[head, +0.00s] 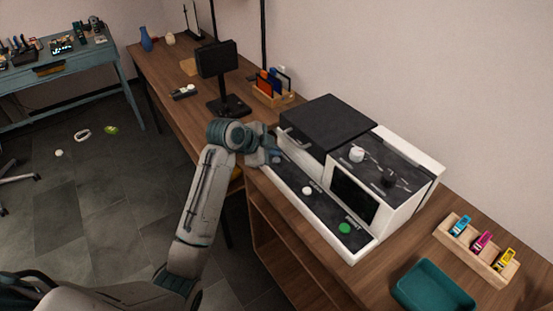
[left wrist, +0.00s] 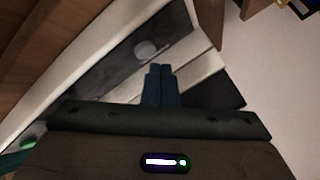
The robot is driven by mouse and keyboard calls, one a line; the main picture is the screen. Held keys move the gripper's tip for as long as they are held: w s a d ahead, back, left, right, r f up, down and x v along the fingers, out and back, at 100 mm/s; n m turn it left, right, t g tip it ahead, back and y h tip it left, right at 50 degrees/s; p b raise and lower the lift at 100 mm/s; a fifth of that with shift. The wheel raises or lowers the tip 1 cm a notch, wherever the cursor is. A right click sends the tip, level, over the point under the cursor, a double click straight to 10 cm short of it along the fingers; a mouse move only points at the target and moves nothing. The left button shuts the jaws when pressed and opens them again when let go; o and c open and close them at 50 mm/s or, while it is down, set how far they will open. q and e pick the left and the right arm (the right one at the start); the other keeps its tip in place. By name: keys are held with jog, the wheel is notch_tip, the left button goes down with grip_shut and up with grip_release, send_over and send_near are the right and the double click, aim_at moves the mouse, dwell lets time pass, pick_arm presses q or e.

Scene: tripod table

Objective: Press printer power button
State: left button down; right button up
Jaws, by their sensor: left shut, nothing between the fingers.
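The printer (head: 330,118) is a white and black machine on the wooden desk. Its dark front strip carries a white round button (head: 307,190) and a green button (head: 344,228); their small labels are hard to read. My left gripper (head: 276,158) is shut and empty over the far left end of this strip, left of the white button. My arm hides that end of the strip. In the left wrist view the shut fingertips (left wrist: 160,72) point toward the strip, just below a pale round button (left wrist: 145,48). Contact cannot be told. My right gripper is out of view.
A black stand with a screen (head: 217,60) and a wooden holder with colored cards (head: 272,88) stand behind my gripper. A teal tray (head: 432,288) and a wooden rack of colored cartridges (head: 476,249) lie right of the printer. The wall is close behind.

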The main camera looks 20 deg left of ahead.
pick_arm(q)
jog(key=shift+f, duration=0.15)
jog(key=shift+f, duration=0.3)
dwell(0.3)
jog(key=shift+f, duration=0.35)
dwell(0.4)
jog(key=shift+r+p, duration=0.8)
jog(key=shift+p, duration=0.2)
notch_tip(320, 180, up, 6)
jog(key=p, duration=0.6)
jog(key=c, duration=2.1)
grip_release()
